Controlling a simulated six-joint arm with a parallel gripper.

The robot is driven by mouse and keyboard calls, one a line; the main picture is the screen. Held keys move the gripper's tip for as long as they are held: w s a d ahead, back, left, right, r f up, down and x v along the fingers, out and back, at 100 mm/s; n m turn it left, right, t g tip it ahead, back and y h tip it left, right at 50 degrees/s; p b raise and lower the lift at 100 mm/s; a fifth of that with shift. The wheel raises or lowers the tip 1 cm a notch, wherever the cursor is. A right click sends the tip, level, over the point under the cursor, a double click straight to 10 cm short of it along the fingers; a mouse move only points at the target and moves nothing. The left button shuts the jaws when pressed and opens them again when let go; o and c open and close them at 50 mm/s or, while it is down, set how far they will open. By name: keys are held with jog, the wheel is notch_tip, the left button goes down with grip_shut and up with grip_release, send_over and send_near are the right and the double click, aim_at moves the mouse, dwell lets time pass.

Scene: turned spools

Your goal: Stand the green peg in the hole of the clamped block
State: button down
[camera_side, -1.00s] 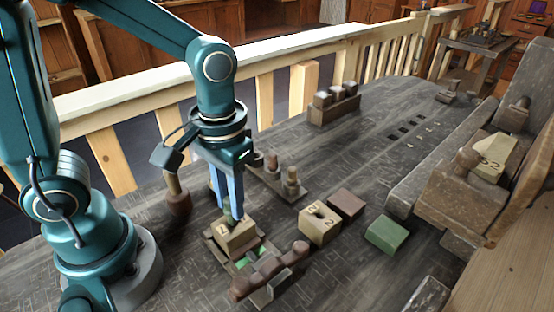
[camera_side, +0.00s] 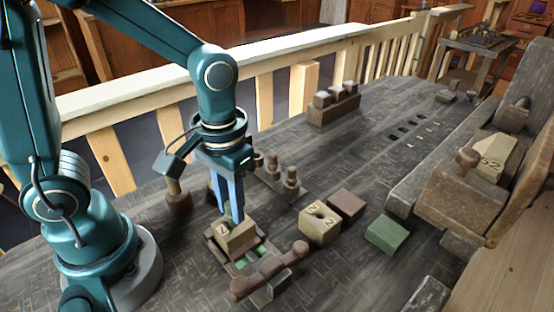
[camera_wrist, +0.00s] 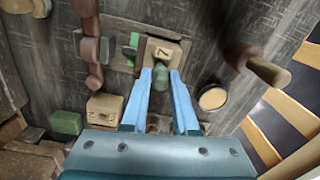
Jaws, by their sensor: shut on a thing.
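The clamped block (camera_side: 238,237) is a pale wooden cube in the dark fixture (camera_side: 217,252) in front of my arm. It also shows in the wrist view (camera_wrist: 174,47), with a number on its top. My gripper (camera_side: 229,212) points straight down over it. In the wrist view, my gripper (camera_wrist: 162,76) is shut on the green peg (camera_wrist: 159,60), a short cylinder between the blue fingertips. The peg is over the block's top.
A clamp bar with brown knobs (camera_side: 268,271) lies close beside the fixture. A loose numbered block with a hole (camera_side: 319,226), a brown block (camera_side: 346,204) and a green block (camera_side: 386,235) stand to the right. A wooden mallet (camera_side: 178,200) is to the left.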

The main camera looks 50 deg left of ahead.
jog(key=shift+f, duration=0.35)
dwell(0.5)
jog(key=c, duration=0.6)
grip_release()
jog(key=shift+r, duration=0.1)
jog(key=shift+r, duration=4.2)
